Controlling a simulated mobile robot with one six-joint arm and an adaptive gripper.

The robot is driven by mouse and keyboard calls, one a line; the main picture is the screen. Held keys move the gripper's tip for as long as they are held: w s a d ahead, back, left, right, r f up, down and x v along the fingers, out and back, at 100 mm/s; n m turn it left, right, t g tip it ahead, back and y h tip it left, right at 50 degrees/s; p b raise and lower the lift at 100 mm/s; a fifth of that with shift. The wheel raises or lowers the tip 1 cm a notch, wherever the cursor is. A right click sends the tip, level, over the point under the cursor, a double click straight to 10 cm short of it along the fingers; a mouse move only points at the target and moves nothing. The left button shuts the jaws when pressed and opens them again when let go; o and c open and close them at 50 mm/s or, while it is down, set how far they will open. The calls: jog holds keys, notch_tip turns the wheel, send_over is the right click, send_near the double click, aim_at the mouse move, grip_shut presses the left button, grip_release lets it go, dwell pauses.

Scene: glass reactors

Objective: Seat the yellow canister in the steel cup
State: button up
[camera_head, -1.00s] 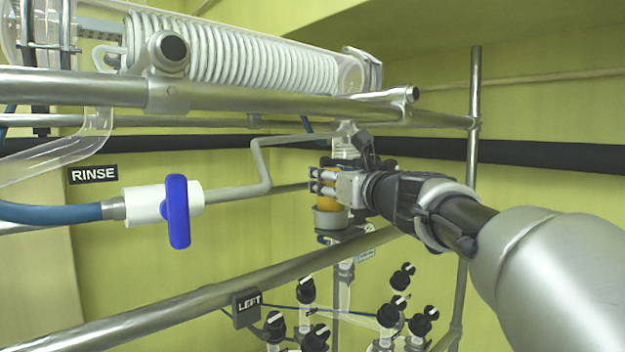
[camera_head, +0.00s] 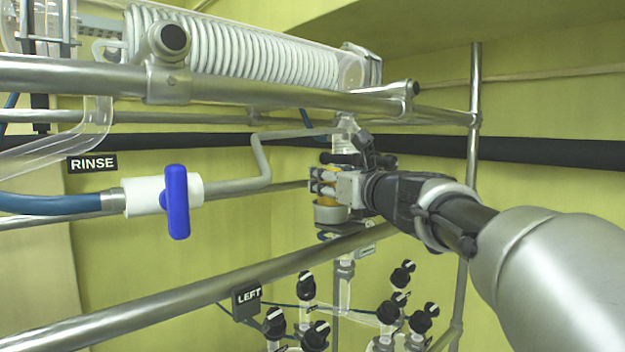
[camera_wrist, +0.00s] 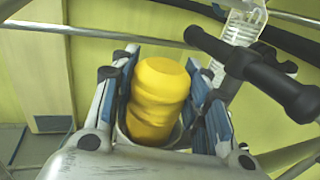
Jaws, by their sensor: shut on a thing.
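The yellow canister (camera_wrist: 157,95) stands between the blue-padded fingers of my gripper (camera_wrist: 160,100) in the wrist view. In the head view my gripper (camera_head: 325,188) is shut around it, and only small orange-yellow parts of the canister (camera_head: 331,200) show past the fingers. The steel cup (camera_head: 329,215) is directly below the fingers, on a dark bracket by the rack rail. The canister's lower end is at the cup's mouth. How deep it sits is hidden. In the wrist view a pale curved rim shows around the canister's lower end.
A black-handled glass valve (camera_head: 345,158) is close behind and above my gripper. A steel rail (camera_head: 200,302) runs in front below the cup. Black-capped valves (camera_head: 390,305) stand lower down. A blue-handled rinse valve (camera_head: 177,202) is at left.

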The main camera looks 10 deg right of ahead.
jog(key=shift+f+b, duration=0.3)
jog(key=shift+f, duration=0.05)
dwell(0.4)
jog(key=o, duration=1.1)
jog(key=shift+o, duration=0.7)
jog(key=shift+s, duration=0.1)
jog(key=shift+b+v, duration=0.6)
jog(key=shift+v, duration=2.8)
